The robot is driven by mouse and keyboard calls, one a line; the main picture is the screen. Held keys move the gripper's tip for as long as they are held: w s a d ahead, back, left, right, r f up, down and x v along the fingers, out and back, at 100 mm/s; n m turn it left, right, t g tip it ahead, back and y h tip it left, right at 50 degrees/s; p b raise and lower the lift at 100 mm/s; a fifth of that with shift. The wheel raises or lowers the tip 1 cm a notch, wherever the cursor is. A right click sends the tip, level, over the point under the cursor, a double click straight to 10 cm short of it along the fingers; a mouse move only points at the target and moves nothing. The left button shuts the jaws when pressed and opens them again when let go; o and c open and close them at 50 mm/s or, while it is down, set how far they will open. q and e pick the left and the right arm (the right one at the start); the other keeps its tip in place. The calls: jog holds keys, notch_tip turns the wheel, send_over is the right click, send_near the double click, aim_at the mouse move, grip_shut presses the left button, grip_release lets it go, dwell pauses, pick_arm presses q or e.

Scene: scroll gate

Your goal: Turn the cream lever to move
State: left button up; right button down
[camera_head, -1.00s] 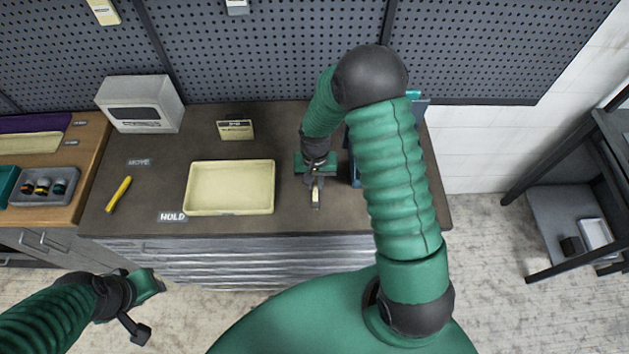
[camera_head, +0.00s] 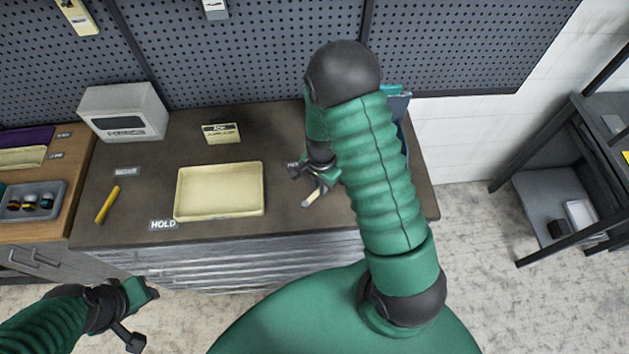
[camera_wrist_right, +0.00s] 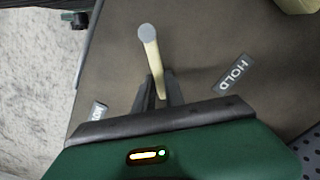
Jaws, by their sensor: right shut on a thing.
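The cream lever (camera_head: 310,198) is a short rod with a grey round end. It shows at the right of the dark bench top in the head view, angled toward the front left. In the right wrist view the lever (camera_wrist_right: 151,50) rises between the dark fingers of my right gripper (camera_wrist_right: 160,90), which is shut on it. My right gripper (camera_head: 315,186) also shows in the head view, partly hidden by my arm. A HOLD label (camera_wrist_right: 234,74) and a partly hidden label (camera_wrist_right: 98,110) lie on either side of the lever. My left gripper (camera_head: 140,312) hangs in front of the bench; its jaw opening is unclear.
A cream tray (camera_head: 219,190) sits mid-bench. A yellow stick (camera_head: 107,205) lies left, near MOVE (camera_head: 126,171) and HOLD (camera_head: 163,225) labels. A grey box (camera_head: 123,112) and a small sign (camera_head: 221,133) stand behind. A blue item (camera_head: 397,105) is partly behind my right arm.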

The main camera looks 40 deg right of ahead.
jog(key=m, duration=0.1)
jog(key=s+m, duration=0.1)
jog(key=m, duration=0.1)
jog(key=shift+s+d+r+p, duration=0.15)
jog(key=shift+s+r+p, duration=0.1)
jog(key=shift+p, duration=0.15)
jog(key=shift+s+f+m, duration=0.1)
jog(key=shift+s+m, duration=0.25)
jog(key=shift+m, duration=0.35)
jog(key=shift+s+m, duration=0.3)
jog(key=shift+m, duration=0.4)
jog(key=c, duration=1.6)
grip_release()
jog(key=shift+o, duration=1)
jog(key=shift+s+a, duration=0.15)
jog(key=shift+a, duration=0.15)
notch_tip(320, 180, up, 17)
jog(key=p, duration=0.2)
jog(key=shift+f, duration=0.2)
